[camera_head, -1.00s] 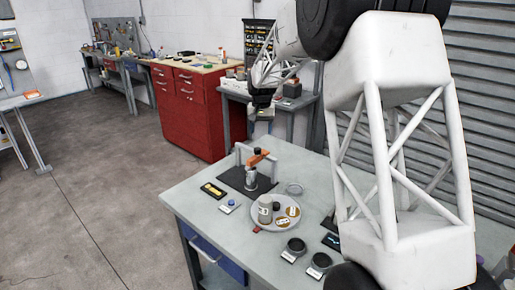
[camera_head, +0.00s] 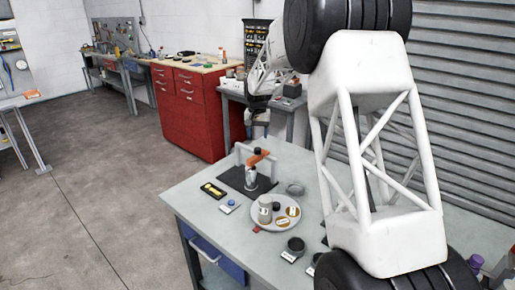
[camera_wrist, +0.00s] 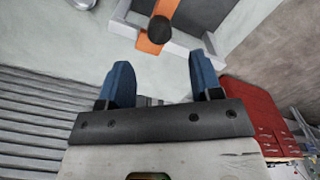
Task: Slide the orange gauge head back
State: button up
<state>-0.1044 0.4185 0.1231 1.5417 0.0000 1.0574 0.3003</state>
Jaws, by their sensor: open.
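The orange gauge head (camera_head: 258,156) sits on a light grey gantry frame (camera_head: 238,156) that stands on a dark base plate. A metal cylinder (camera_head: 250,180) stands below the gauge head. In the wrist view the orange gauge head (camera_wrist: 146,46) is at the top centre, with a round black knob (camera_wrist: 159,30) on it and the grey gantry bar (camera_wrist: 122,24) running beside it. My gripper (camera_wrist: 161,75) is open and empty, its two blue fingers pointing towards the gauge head without touching it. In the head view my gripper (camera_head: 257,117) hangs above and beyond the gantry.
On the workbench (camera_head: 190,196), a round tray (camera_head: 268,227) holds a grey container and small discs. Black round parts (camera_head: 296,245), a yellow-marked block (camera_head: 212,189) and a small dish (camera_head: 295,188) lie nearby. A red cabinet (camera_head: 190,115) stands behind.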

aim_at(257, 148)
jog(key=shift+f, duration=3.35)
